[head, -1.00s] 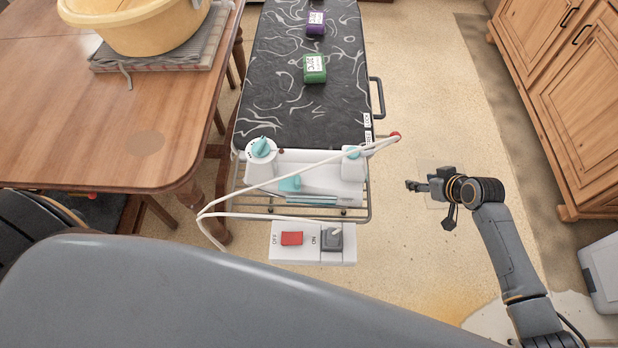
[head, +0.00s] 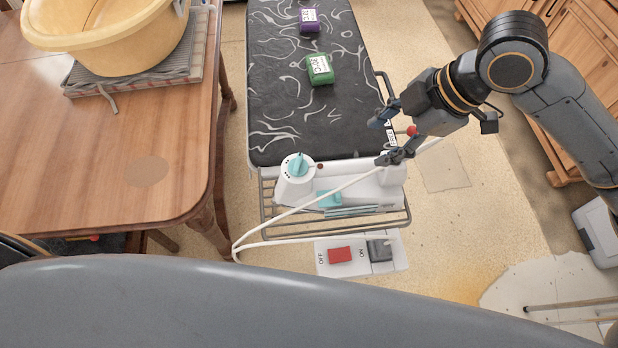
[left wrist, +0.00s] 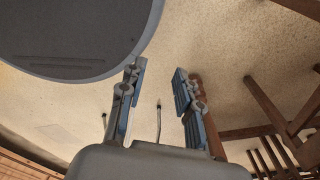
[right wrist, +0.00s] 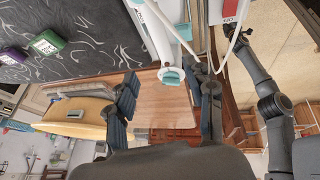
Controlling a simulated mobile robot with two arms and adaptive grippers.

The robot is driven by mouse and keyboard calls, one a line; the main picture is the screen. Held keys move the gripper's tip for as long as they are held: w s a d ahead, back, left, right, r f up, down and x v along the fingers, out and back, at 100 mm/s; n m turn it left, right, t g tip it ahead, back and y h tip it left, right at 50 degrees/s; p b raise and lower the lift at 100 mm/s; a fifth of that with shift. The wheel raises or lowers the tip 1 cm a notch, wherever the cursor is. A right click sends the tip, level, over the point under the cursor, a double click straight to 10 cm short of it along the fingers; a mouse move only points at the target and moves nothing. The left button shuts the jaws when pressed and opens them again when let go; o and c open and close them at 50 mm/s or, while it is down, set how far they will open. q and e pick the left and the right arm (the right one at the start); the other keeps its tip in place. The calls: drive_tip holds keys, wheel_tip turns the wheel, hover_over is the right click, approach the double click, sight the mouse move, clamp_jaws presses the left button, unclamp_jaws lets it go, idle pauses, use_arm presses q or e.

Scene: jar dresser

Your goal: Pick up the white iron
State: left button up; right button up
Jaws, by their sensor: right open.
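The white iron (head: 345,186) lies on the wire rack at the near end of the ironing board, with a teal dial and other teal parts. Its cord runs across the front. In the head view my right gripper (head: 379,141) is above the iron's right end, open, fingers pointing left. The gripper's wrist covers part of the board's right edge. In the right wrist view the iron (right wrist: 157,35) shows beyond the open fingers (right wrist: 166,78), with nothing between them. My left gripper (left wrist: 157,73) is open and empty above the floor, seen only in the left wrist view.
The black ironing board (head: 290,110) carries a green box (head: 320,69) and a purple box (head: 309,20). A power strip (head: 361,254) with a red switch is below the rack. A wooden table (head: 110,190) with a yellow basin (head: 100,35) stands left.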

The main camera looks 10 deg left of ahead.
sight(348, 166)
drive_tip(key=x, duration=0.7)
drive_tip(key=shift+s+d+f+p, duration=0.1)
drive_tip(key=shift+s+d+p, duration=0.1)
drive_tip(key=shift+d+p, duration=0.15)
drive_tip(key=shift+w+a+f, duration=0.1)
drive_tip(key=shift+a+f, duration=0.55)
drive_tip(key=shift+f, duration=0.2)
drive_tip(key=p+x, duration=0.1)
drive_tip(key=x, duration=0.2)
drive_tip(key=shift+f, duration=0.3)
drive_tip(key=shift+w+a+f, duration=0.1)
drive_tip(key=shift+a+f, duration=0.15)
drive_tip(key=shift+f, duration=0.2)
use_arm(q)
drive_tip(key=shift+d+r, duration=0.4)
drive_tip(key=shift+r, duration=0.2)
drive_tip(key=shift+d+r, duration=0.35)
drive_tip(key=shift+r, duration=0.25)
